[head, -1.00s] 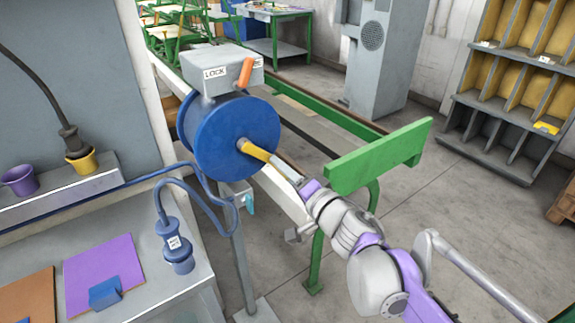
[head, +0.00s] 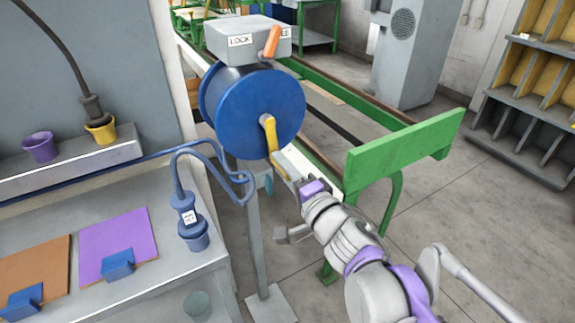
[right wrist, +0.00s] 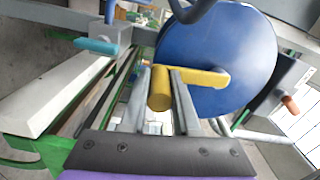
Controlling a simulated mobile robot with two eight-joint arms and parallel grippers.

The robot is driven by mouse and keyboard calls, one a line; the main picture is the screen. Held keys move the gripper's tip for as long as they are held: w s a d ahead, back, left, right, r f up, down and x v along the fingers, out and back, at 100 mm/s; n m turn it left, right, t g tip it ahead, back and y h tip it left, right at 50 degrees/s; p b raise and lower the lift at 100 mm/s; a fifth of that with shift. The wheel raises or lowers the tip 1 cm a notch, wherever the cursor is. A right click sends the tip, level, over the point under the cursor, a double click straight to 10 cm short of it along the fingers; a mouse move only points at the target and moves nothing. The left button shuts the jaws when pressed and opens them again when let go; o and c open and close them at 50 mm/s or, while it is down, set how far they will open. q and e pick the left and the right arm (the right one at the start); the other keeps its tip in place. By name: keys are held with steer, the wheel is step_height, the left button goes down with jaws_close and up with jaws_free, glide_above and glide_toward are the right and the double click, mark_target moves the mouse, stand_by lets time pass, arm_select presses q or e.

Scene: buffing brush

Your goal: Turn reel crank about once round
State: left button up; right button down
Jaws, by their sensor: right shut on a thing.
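The blue reel (head: 235,105) hangs under a grey box in the head view, its round face toward me. Its yellow crank (head: 269,135) points down and slightly right from the hub. My right gripper (head: 284,172) is at the crank's lower end. In the right wrist view, the fingers (right wrist: 160,95) are shut on the yellow crank handle (right wrist: 158,88), one on each side, with the crank arm (right wrist: 205,78) running right across the reel face (right wrist: 225,45). My left gripper is in neither view.
An orange lever (head: 272,40) stands on the grey box (head: 240,55) between its labels. A green rail end (head: 405,145) is close beside my right arm. A blue cable (head: 110,168) runs left to the bench, where a blue plug (head: 190,220) stands.

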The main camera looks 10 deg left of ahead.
steer(key=shift+s+a, duration=0.1)
steer(key=shift+a, duration=0.05)
stand_by(0.3)
steer(key=c, duration=0.7)
jaws_free()
steer(key=shift+o, duration=0.2)
steer(key=p+v, duration=0.1)
steer(key=v, duration=1)
